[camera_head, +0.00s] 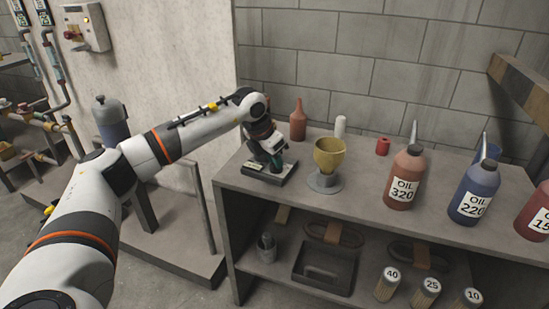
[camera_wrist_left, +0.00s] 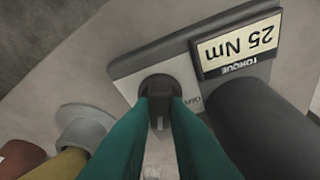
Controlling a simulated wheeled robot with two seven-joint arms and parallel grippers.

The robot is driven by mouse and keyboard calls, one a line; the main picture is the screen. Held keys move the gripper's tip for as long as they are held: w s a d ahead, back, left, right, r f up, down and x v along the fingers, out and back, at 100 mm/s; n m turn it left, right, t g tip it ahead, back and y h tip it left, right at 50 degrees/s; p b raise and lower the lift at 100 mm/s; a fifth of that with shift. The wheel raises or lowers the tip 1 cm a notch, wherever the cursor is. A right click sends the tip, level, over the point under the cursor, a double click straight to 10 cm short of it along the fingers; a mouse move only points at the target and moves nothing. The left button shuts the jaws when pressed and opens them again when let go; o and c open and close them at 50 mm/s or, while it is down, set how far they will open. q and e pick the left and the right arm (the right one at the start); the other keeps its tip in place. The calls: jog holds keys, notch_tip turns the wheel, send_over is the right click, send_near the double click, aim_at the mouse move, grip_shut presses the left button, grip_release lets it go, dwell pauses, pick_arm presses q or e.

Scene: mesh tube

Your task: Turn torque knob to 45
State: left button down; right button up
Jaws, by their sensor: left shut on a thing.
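The torque device (camera_head: 285,179) is a dark flat base at the left end of the workbench top, partly hidden by my left arm. In the left wrist view its display (camera_wrist_left: 240,45) appears upside down and reads "25 Nm" above the word TORQUE. The black torque knob (camera_wrist_left: 158,84) sits on a pale plate beside the display. My left gripper (camera_wrist_left: 160,108), with green fingers, is shut on the knob, one finger on each side. In the head view the gripper (camera_head: 277,161) is over the device, and the knob is hidden. My right gripper is not in view.
On the workbench (camera_head: 365,205), a yellow funnel cup (camera_head: 329,155) on a grey stand is close right of the device. A brown bottle (camera_head: 298,122) stands behind. Oil bottles 320 (camera_head: 403,180) and 220 (camera_head: 474,192) stand further right. A dark cylinder (camera_wrist_left: 265,125) is beside the knob.

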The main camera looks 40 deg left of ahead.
pick_arm(q)
jog(key=c, duration=1.4)
grip_release()
jog(key=shift+s+r, duration=0.1)
jog(key=shift+r, duration=0.2)
jog(key=p+v, duration=0.1)
jog(key=v, duration=1)
jog(key=shift+s+p, duration=0.2)
jog(key=shift+p, duration=0.2)
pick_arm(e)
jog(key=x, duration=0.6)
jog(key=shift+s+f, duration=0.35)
pick_arm(q)
jog(key=shift+r, duration=0.15)
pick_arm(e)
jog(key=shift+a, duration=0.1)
